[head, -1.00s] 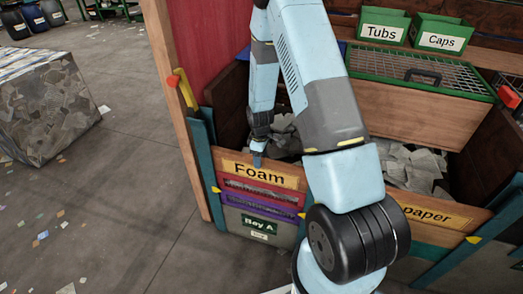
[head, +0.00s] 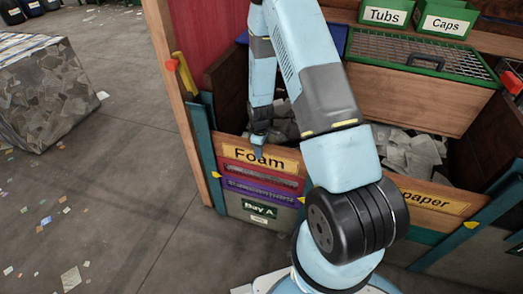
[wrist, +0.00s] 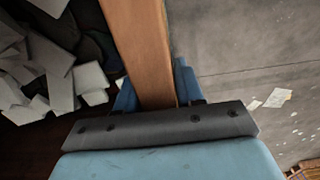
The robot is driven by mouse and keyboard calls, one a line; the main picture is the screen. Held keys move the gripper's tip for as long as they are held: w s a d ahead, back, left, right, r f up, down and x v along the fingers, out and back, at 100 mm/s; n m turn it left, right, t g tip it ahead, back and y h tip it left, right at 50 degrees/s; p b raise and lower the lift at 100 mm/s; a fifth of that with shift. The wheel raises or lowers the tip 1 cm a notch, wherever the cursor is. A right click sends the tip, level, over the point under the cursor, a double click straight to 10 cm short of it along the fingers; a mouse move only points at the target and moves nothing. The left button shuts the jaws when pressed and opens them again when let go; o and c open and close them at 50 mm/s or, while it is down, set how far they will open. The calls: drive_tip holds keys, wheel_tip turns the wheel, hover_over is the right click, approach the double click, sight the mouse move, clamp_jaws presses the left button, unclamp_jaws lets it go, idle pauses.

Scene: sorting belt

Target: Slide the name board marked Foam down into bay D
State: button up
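My gripper (head: 258,150) is at the board's top edge, pointing down. In the wrist view the board (wrist: 140,50) runs between my two fingers (wrist: 156,95), which look closed against its sides. Bay D's marking cannot be made out in any view.
Paper scraps (head: 412,150) fill the bays. Green bins marked Tubs (head: 385,15) and Caps (head: 443,23) stand above. A paper bale (head: 45,95) is at left, with open floor before it.

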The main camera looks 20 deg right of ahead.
clamp_jaws()
idle(0.8)
idle(1.0)
wheel_tip(320, 180, up, 34)
idle(1.3)
